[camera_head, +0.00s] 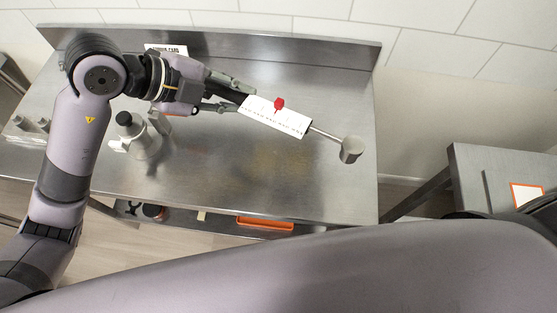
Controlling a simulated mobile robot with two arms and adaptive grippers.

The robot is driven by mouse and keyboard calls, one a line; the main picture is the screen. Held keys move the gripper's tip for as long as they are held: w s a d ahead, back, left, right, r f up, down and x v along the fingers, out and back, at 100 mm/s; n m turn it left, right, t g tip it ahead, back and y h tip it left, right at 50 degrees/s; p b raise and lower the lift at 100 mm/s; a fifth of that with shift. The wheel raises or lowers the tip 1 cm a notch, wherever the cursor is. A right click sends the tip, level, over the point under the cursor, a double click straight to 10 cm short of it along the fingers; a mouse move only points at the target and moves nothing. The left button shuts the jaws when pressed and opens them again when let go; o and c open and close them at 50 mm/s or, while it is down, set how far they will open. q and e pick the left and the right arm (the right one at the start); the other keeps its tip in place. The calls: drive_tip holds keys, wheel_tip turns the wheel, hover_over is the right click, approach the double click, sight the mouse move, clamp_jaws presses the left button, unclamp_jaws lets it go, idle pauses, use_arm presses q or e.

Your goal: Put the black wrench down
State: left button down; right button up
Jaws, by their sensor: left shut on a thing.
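My left gripper (232,95) reaches in from the left above the steel table. It is shut on a dark, bar-like thing (236,95) between its fingers. Most of that thing is hidden by the fingers and by a white marked plate, so I cannot tell whether it is the black wrench. The white plate (262,113), with a small red piece (279,103) on it, is right beside the fingertips. A thin metal rod with a grey cup (351,150) at its end sticks out beyond the plate. My right gripper is out of view.
The steel table (220,180) has a raised back edge and a clear front middle. A metal device with a black knob (124,118) stands at its left. An orange tray (265,224) and small dark items are on the lower shelf. Another metal table (490,165) stands at right.

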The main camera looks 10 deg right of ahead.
use_arm(q)
drive_tip(key=shift+d+r, duration=0.45)
drive_tip(key=shift+r, duration=0.15)
drive_tip(key=shift+d+f, duration=0.1)
drive_tip(key=shift+f, duration=0.05)
drive_tip(key=shift+f+p, duration=1.45)
drive_tip(key=shift+f, duration=8.25)
drive_tip(key=c, duration=1.4)
unclamp_jaws()
drive_tip(key=shift+s+f, duration=0.1)
drive_tip(key=shift+f, duration=0.05)
